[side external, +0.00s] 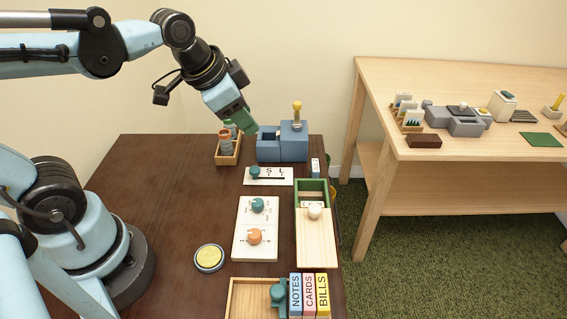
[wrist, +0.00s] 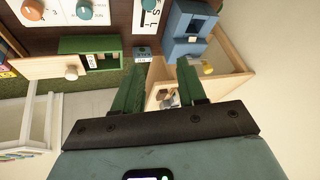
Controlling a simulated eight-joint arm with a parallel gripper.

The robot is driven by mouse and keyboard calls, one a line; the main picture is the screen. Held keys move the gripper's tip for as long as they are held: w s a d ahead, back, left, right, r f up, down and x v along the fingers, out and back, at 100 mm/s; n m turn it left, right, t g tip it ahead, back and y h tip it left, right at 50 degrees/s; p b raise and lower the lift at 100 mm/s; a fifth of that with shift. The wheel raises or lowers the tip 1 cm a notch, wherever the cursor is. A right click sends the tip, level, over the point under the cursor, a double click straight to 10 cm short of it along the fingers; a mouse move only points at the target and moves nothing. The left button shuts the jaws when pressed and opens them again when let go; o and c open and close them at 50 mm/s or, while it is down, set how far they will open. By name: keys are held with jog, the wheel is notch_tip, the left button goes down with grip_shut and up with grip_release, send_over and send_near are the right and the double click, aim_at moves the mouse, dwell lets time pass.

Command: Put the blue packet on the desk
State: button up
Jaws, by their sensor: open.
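A small blue-and-white labelled block (side external: 315,167), which may be the blue packet, stands at the right edge of the dark brown desk (side external: 165,200), behind the green box. It also shows in the wrist view (wrist: 142,53), beyond the left fingertip. A blue-faced upright box marked NOTES (side external: 295,293) stands at the desk's front right; I cannot tell which of the two is the packet. My gripper (side external: 246,122) is raised over the back of the desk, near the blue device. Its green fingers are apart and nothing shows between them in the wrist view (wrist: 161,63).
A blue device with a lever (side external: 283,146), a wooden caddy (side external: 229,155), a knob panel (side external: 242,240) and a green box with a wooden lid (side external: 317,232) crowd the desk's right half. Its left middle is clear. A light wooden table (side external: 460,75) stands at right.

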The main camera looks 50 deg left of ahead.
jog(key=s+n, duration=0.1)
jog(key=f+n+t, duration=0.1)
jog(key=n, duration=0.1)
jog(key=s+a+f+n, duration=0.1)
jog(key=shift+s+n, duration=0.35)
jog(key=shift+n, duration=0.05)
dwell(0.4)
